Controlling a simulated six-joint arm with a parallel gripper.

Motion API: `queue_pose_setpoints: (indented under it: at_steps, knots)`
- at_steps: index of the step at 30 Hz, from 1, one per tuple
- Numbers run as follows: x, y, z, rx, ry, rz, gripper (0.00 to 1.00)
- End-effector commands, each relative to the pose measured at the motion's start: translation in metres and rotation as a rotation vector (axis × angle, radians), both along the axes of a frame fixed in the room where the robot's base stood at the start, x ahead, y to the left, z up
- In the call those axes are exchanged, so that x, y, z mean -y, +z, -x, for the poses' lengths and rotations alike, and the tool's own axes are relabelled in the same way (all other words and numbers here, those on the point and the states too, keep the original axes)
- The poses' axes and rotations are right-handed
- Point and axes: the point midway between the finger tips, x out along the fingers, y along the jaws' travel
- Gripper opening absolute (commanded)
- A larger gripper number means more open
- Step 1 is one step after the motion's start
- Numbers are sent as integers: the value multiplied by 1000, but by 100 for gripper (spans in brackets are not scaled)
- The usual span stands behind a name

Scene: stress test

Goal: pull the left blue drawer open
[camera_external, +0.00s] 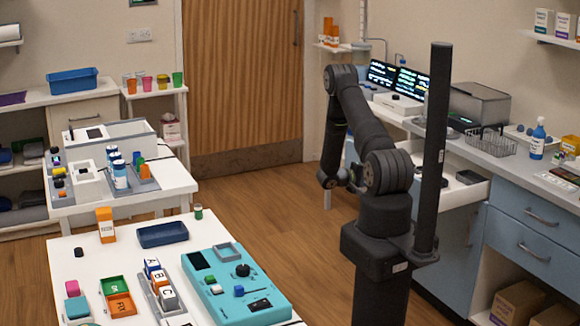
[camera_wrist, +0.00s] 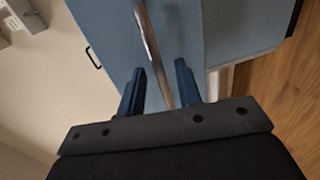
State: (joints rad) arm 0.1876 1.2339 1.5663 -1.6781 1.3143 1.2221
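The left blue drawer shows in the external view as a pulled-out drawer with a white side wall (camera_external: 452,196) and a few items inside. Its front is mostly hidden behind my arm there. In the wrist view, a blue front panel (camera_wrist: 240,28) fills the upper middle, with a metal bar handle (camera_wrist: 149,38) across it. My gripper (camera_wrist: 160,75) is open, with one dark finger on each side of the handle and gaps visible between. In the external view, my gripper (camera_external: 355,177) is low beside my arm, partly hidden, pointing toward the drawer.
Closed blue drawers (camera_external: 535,207) with bar handles are to the right, below the grey counter (camera_external: 480,148). A wire basket (camera_external: 490,142) and spray bottle (camera_external: 538,140) stand on it. Cardboard boxes (camera_external: 517,302) sit low. Wooden floor (camera_external: 265,205) is clear left of my arm.

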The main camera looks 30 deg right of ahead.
Motion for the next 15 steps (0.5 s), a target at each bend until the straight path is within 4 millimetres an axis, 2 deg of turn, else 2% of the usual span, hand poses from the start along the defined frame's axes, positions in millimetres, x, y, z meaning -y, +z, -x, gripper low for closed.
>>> queue_pose_setpoints:
  at_steps: [5, 15]
  knots:
    - [-17, 4, -1, 1, 3, 1, 32]
    - [-91, 19, -1, 0, 6, 0, 32]
